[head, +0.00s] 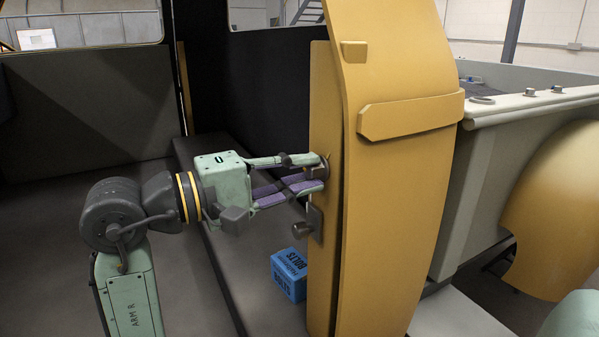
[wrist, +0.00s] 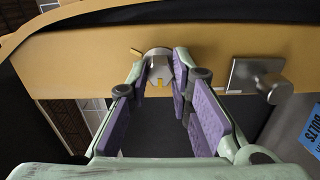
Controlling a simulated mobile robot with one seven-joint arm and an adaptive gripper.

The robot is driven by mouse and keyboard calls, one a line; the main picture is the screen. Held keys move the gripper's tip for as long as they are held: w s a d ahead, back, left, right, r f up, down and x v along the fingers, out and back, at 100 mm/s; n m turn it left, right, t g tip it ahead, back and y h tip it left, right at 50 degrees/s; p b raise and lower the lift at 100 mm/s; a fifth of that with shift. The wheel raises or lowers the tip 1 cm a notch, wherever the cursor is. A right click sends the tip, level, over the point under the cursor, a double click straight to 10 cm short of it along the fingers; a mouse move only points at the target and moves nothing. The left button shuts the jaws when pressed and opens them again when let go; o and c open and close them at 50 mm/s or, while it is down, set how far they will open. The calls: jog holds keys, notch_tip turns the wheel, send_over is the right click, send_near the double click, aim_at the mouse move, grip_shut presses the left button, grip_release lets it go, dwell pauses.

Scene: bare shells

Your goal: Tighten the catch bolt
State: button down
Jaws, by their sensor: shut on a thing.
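The catch bolt (wrist: 159,66) is a grey metal round head on the inner edge of the ochre door (head: 400,200). My gripper (head: 312,172) reaches in from the left in the head view. Its purple-padded fingers (wrist: 158,88) are shut on the bolt, one on each side. In the head view the fingertips partly hide the bolt.
A grey plate with a round knob (head: 303,230) sits on the door edge just below the bolt; it is at the right in the wrist view (wrist: 272,85). A blue box marked BOLTS (head: 288,275) stands lower down, behind the door edge. Space left of the door is open.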

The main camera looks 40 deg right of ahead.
jog(key=m+b, duration=0.2)
jog(key=m, duration=0.5)
jog(key=shift+f, duration=0.1)
jog(key=m+b, duration=0.2)
jog(key=m, duration=0.4)
jog(key=m+b, duration=0.2)
jog(key=m, duration=0.3)
jog(key=shift+m+b, duration=0.35)
jog(key=shift+m, duration=0.05)
jog(key=m+b, duration=0.1)
jog(key=m, duration=0.4)
jog(key=shift+b, duration=0.4)
jog(key=shift+m, duration=0.3)
jog(key=c, duration=1.4)
grip_release()
jog(key=shift+c, duration=0.2)
jog(key=shift+a, duration=0.1)
